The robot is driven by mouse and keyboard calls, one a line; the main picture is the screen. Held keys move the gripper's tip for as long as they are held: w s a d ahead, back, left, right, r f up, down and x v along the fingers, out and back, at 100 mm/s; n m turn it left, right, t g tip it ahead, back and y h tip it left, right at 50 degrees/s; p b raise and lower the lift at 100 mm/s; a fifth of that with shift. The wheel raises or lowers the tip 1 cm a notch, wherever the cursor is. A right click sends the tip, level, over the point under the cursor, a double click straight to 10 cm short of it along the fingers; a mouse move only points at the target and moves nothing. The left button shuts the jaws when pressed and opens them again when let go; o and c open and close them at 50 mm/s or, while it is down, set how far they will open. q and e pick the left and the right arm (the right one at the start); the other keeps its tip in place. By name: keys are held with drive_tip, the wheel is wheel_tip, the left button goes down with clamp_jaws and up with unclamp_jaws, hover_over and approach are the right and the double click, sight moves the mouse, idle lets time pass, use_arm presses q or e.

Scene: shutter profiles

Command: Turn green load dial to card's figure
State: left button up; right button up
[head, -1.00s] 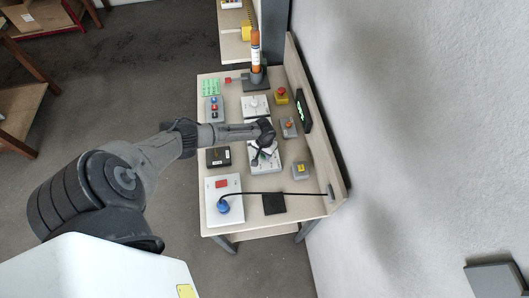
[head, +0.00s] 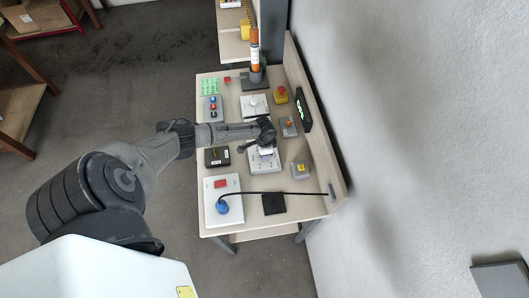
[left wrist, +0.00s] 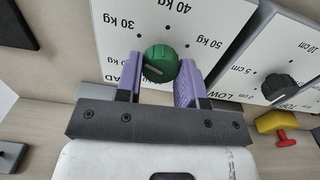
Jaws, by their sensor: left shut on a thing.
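The green load dial (left wrist: 160,63) sits on a white panel (left wrist: 115,40) with printed marks of 30 kg, 40 kg and 50 kg around it. My left gripper (left wrist: 160,80) has its purple fingers on either side of the dial and is shut on it. I cannot read clearly which mark the dial points to. In the head view my left gripper (head: 267,143) is over the white panel (head: 264,160) and hides the dial. A green card (head: 209,86) lies at the table's far left; its print is too small to read. My right gripper is not in view.
A second panel with a black knob (left wrist: 277,87) and a yellow-and-red part (left wrist: 283,125) are beside it.

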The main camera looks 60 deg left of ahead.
use_arm(q)
drive_tip(key=shift+m, duration=0.6)
drive_tip(key=o, duration=0.9)
drive_tip(key=shift+r, duration=0.1)
wheel_tip(320, 180, up, 14)
drive_tip(key=shift+a+f, duration=0.1)
drive_tip(key=shift+f, duration=0.1)
idle(0.7)
